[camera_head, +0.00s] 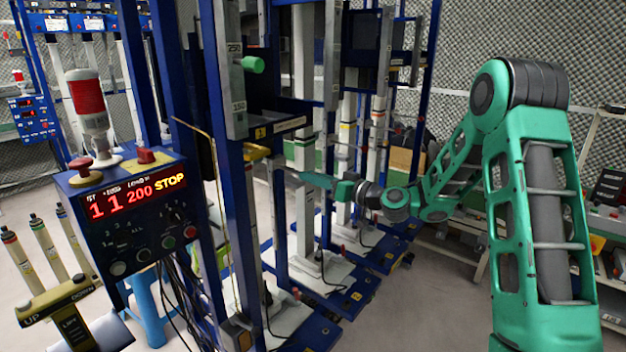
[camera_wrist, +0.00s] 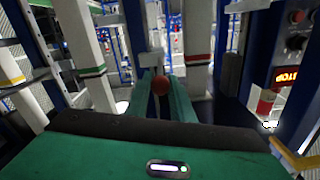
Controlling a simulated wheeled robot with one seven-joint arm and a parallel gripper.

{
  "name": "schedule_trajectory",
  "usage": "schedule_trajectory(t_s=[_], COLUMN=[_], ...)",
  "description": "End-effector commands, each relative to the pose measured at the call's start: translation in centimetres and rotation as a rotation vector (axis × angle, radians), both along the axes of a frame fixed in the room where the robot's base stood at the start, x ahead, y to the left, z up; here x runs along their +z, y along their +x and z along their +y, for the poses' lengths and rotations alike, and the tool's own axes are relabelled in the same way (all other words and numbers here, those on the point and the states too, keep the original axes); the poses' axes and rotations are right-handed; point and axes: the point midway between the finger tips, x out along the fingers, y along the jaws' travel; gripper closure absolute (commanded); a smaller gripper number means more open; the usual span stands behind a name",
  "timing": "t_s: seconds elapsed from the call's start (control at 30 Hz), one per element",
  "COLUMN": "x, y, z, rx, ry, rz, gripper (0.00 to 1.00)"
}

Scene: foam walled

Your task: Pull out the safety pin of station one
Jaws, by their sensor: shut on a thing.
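My gripper (camera_head: 303,178) reaches in from the right between the blue uprights of the front station. In the wrist view my gripper (camera_wrist: 160,88) has its two green fingers close on either side of a round red-orange knob (camera_wrist: 160,85), and is shut on it. The knob looks like the head of the safety pin. The shank is hidden behind the knob, so I cannot tell how deep it sits. A pale block (camera_wrist: 151,60) stands just beyond the fingertips. In the head view the knob is hidden near the upright.
A control box (camera_head: 135,215) with a red display reading STOP stands at front left, with a red-and-white lamp (camera_head: 88,105) on it. Blue posts and white columns crowd both sides of my gripper.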

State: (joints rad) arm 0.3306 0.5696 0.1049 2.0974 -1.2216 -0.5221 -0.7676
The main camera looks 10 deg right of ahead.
Motion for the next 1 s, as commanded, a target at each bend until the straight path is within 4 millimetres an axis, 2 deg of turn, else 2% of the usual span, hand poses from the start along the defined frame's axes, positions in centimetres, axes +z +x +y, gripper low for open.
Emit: schedule_trajectory(t_s=[0.03, 0.07, 0.1, 0.13, 0.4, 0.57, 1.0], x=[-0.2, -0.2, -0.2, -0.2, -0.1, -0.2, -0.2], y=[0.0, 0.0, 0.0, 0.0, 0.0, -0.8, -6.5], z=[-0.5, -0.5, -0.4, -0.4, 0.0, -0.7, -5.8], rx=[-0.008, -0.008, -0.007, -0.007, -0.001, -0.003, -0.006], ry=[-0.003, -0.003, -0.002, -0.002, -0.001, -0.001, -0.001], rz=[0.005, 0.005, 0.004, 0.004, 0.003, 0.004, 0.006], gripper=[1.00, 0.72, 0.62, 0.60, 0.60, 0.60, 0.60])
